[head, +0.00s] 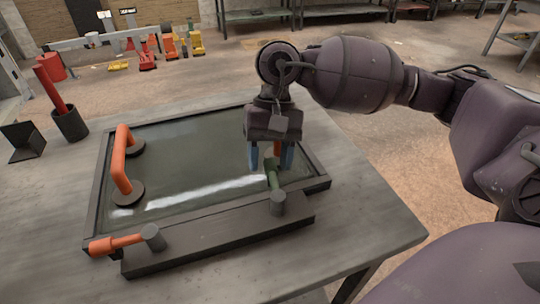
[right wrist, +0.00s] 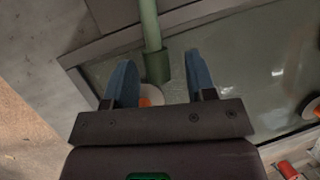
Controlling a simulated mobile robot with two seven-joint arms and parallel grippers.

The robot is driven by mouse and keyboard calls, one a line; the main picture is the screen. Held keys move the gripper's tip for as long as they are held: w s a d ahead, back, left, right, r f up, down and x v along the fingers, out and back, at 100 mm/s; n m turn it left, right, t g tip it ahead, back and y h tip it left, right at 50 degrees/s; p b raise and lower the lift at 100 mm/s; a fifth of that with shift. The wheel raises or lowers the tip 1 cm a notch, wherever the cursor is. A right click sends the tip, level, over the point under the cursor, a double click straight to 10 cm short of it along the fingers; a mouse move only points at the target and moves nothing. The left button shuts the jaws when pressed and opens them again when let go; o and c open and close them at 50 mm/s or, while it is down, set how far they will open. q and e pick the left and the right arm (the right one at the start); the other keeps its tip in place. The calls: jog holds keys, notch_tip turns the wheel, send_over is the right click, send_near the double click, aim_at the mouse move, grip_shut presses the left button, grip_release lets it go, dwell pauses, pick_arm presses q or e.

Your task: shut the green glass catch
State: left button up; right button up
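The green glass catch (head: 272,178) is on the dark rail at the frame's front right. Its lever runs from a grey pivot post (head: 277,202) across the frame edge, its thick end over the glass. My right gripper (head: 270,162) is over that end, blue fingers pointing down. In the right wrist view, the green lever (right wrist: 151,30) comes in from the top and its end lies between the parted fingers (right wrist: 160,80), with gaps beside it. I cannot tell whether a finger touches it. The glass pane (head: 190,165) lies in the dark frame (head: 97,200). My left gripper is not in view.
An orange catch (head: 120,242) points left along the front rail (head: 215,235). An orange handle (head: 120,160) on dark discs stands on the glass at left; another orange part (head: 277,148) shows behind my right gripper. A dark cup (head: 70,124) with a red rod stands at the bench's left.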

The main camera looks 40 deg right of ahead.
jog(key=p+v, duration=0.1)
jog(key=v, duration=0.9)
jog(key=shift+d+r, duration=0.2)
jog(key=shift+r, duration=0.15)
dwell(0.3)
